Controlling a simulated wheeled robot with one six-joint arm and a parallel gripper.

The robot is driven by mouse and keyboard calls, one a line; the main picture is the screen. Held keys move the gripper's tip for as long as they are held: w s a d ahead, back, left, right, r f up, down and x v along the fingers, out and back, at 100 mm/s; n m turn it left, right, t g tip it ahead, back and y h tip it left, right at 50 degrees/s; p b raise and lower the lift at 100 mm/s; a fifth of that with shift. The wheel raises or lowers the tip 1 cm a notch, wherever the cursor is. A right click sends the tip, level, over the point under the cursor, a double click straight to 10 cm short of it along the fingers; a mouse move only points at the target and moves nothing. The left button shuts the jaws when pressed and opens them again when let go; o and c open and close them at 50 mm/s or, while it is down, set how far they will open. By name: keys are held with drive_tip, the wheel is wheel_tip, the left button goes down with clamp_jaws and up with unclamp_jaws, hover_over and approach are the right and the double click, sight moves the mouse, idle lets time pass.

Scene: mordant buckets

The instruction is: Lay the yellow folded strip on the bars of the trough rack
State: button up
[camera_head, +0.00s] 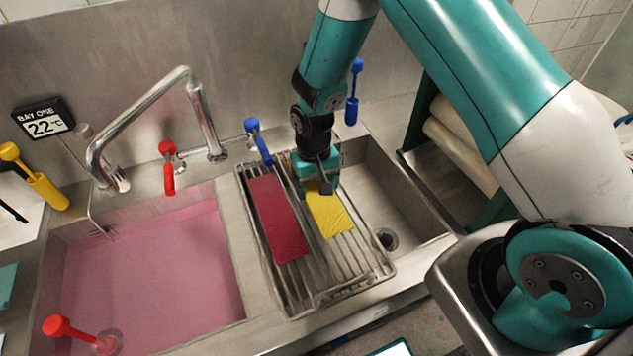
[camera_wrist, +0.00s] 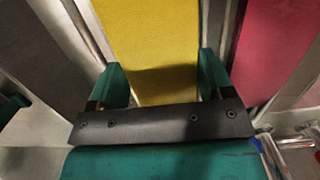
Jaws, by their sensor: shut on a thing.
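The yellow folded strip (camera_head: 329,213) lies along the bars of the trough rack (camera_head: 347,262), on the right part of the rack. My gripper (camera_head: 318,187) is over its far end, pointing down, shut on the strip. In the wrist view the yellow strip (camera_wrist: 152,45) runs between the two green fingers (camera_wrist: 163,88). The rack bars (camera_wrist: 62,35) show on both sides of it. Whether the strip's underside touches the bars along its whole length I cannot tell.
A dark red strip (camera_head: 278,220) lies on the rack to the left, apart from the yellow one. A basin of pink liquid (camera_head: 150,265) is left of the rack. An empty steel basin (camera_head: 385,195) is right. Taps with red (camera_head: 168,180) and blue (camera_head: 256,138) handles stand behind.

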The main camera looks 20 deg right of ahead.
drive_tip(key=shift+f, duration=0.25)
drive_tip(key=o, duration=1)
drive_tip(key=shift+c, duration=0.2)
drive_tip(key=shift+r, duration=0.15)
